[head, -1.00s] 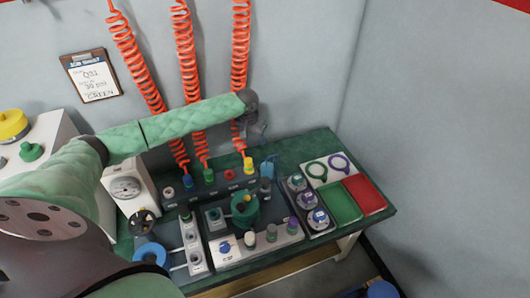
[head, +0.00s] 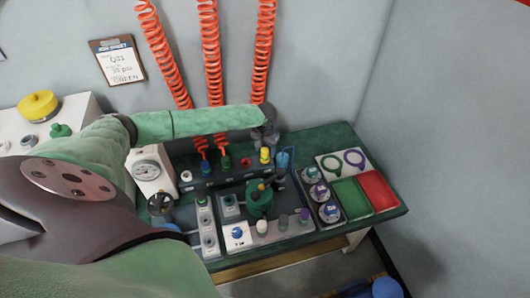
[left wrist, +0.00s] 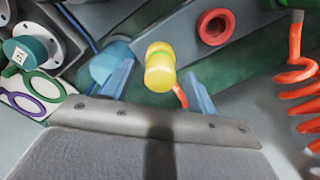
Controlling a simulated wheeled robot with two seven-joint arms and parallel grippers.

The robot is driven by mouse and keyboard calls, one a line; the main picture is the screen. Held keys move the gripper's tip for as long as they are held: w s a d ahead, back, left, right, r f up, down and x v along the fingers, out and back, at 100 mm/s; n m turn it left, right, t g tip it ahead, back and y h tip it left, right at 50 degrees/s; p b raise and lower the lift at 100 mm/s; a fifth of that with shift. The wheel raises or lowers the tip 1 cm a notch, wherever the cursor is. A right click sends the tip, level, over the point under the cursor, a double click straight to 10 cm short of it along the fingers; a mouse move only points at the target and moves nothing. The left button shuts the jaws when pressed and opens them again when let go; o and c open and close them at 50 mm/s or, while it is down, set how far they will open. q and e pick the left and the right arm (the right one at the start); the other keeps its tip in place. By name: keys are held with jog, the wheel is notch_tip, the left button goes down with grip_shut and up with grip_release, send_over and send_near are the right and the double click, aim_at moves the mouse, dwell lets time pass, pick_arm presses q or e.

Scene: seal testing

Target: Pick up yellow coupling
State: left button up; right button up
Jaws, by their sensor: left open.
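The yellow coupling (head: 265,155) stands on the dark block at the back of the bench, at the lower end of the right-hand red hose. In the left wrist view the yellow coupling (left wrist: 160,72) shows between the two blue fingers, with clear gaps on both sides. My left gripper (head: 273,140) is open just over the coupling, beside it in the head view, and part of it is hidden by the arm. It also shows in the left wrist view (left wrist: 158,85), open and holding nothing. My right gripper is not in view.
Blue and green couplings (head: 225,163) sit on the same block to the left. A red ring port (left wrist: 216,27) and a coiled red hose (left wrist: 295,75) are close to the left gripper. A green valve body (head: 260,199) stands in front. Green and red trays (head: 378,190) lie at the right.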

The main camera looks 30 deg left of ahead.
pick_arm(q)
jog(key=shift+f, duration=0.4)
jog(key=c, duration=1.1)
jog(key=shift+r, duration=0.1)
